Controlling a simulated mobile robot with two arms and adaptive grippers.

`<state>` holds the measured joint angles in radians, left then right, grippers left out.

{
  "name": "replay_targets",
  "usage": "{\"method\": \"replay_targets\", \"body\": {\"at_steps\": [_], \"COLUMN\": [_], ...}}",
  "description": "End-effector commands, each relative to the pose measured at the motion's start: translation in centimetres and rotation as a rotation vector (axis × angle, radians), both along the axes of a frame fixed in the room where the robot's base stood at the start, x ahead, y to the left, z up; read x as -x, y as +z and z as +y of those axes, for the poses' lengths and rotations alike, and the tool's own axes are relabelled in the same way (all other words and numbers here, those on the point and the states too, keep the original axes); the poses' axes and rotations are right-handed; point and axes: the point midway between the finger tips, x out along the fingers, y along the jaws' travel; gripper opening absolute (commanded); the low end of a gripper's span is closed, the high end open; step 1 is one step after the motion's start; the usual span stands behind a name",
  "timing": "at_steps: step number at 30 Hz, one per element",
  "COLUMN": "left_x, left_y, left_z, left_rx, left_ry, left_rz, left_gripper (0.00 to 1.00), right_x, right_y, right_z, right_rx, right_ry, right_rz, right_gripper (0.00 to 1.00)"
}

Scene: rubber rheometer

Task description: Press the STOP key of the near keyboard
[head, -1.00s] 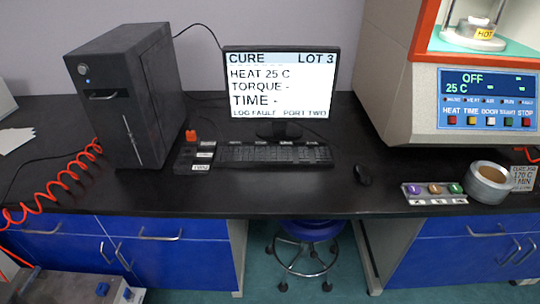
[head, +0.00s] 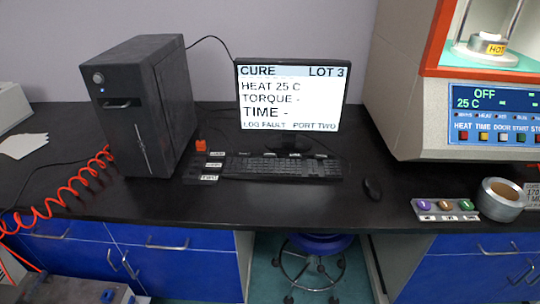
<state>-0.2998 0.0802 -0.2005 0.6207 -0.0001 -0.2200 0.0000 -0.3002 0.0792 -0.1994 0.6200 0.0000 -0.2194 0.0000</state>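A black keyboard (head: 285,167) lies on the black bench below the monitor (head: 292,95). Small pale labels stand along its back edge, too small to read, so I cannot tell which one marks STOP. The monitor reads CURE, LOT 3, HEAT 25 C, TORQUE -, TIME -, LOG FAULT, PORT TWO. The rheometer (head: 400,110) at the right has a panel (head: 492,115) showing OFF and 25 C, with coloured keys labelled HEAT, TIME, DOOR, START and a cut-off last one. Neither of my grippers is in view.
A black computer tower (head: 140,110) stands left of a port block (head: 210,165) with a red plug (head: 201,145). A red coiled hose (head: 65,190) hangs at left. The front bench strip is clear.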

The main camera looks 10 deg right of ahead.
Motion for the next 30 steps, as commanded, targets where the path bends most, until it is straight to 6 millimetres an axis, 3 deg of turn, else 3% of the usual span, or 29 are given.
{"method": "replay_targets", "body": {"at_steps": [1,3,30], "left_x": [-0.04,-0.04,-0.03], "left_y": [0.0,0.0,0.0], "left_z": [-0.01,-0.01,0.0], "left_rx": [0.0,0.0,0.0], "left_ry": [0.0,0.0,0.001], "left_rz": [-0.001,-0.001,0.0], "left_gripper": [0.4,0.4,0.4], "right_x": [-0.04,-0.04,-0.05], "right_y": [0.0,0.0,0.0], "right_z": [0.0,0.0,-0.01], "right_rx": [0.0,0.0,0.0], "right_ry": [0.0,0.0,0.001], "right_rz": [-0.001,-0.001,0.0], "right_gripper": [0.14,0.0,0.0]}}
